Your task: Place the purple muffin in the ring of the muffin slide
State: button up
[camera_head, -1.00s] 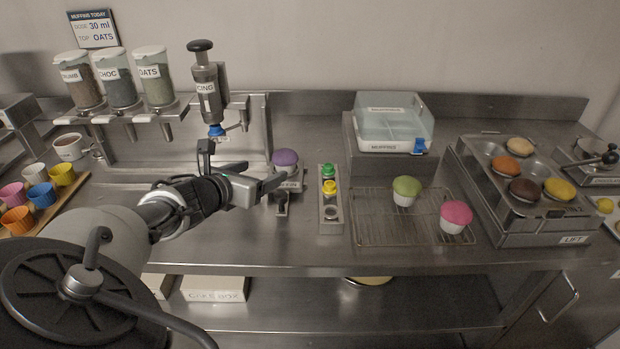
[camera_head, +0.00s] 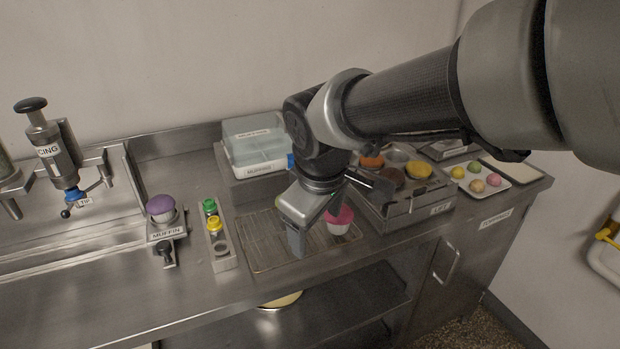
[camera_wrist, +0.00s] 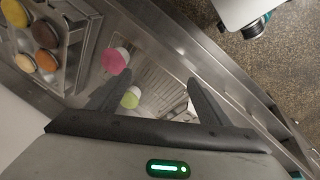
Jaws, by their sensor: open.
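The purple muffin (camera_head: 160,207) sits upright on the muffin slide (camera_head: 168,233), the small stand labelled MUFFIN at the left of the counter, in the head view. It looks seated in the slide's holder; the ring itself is mostly hidden under it. My gripper (camera_head: 318,222) is well to the right of it, over the wire rack beside the pink muffin (camera_head: 340,219). In the wrist view my gripper (camera_wrist: 152,98) has its two fingers apart with nothing held. The pink muffin (camera_wrist: 115,61) shows there beyond the left finger, and the green muffin (camera_wrist: 130,98) beyond the gap between the fingers.
The wire rack (camera_head: 262,252) lies under my gripper. A clear lidded box (camera_head: 256,143) stands behind it, and the LIFT tray stand (camera_head: 412,205) is to its right. A holder with green and yellow bottles (camera_head: 222,262) stands between slide and rack. The icing dispenser (camera_head: 50,150) is at left.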

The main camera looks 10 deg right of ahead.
jog(key=s+d+r+m, duration=0.2)
jog(key=s+m, duration=0.2)
jog(key=s, duration=0.1)
jog(key=s+d+r+m+t, duration=0.1)
jog(key=s+d+r+m, duration=0.1)
jog(key=s+m, duration=0.2)
jog(key=shift+s+r+t+y, duration=0.15)
jog(key=shift+s+t+y, duration=0.15)
jog(key=shift+s, duration=0.75)
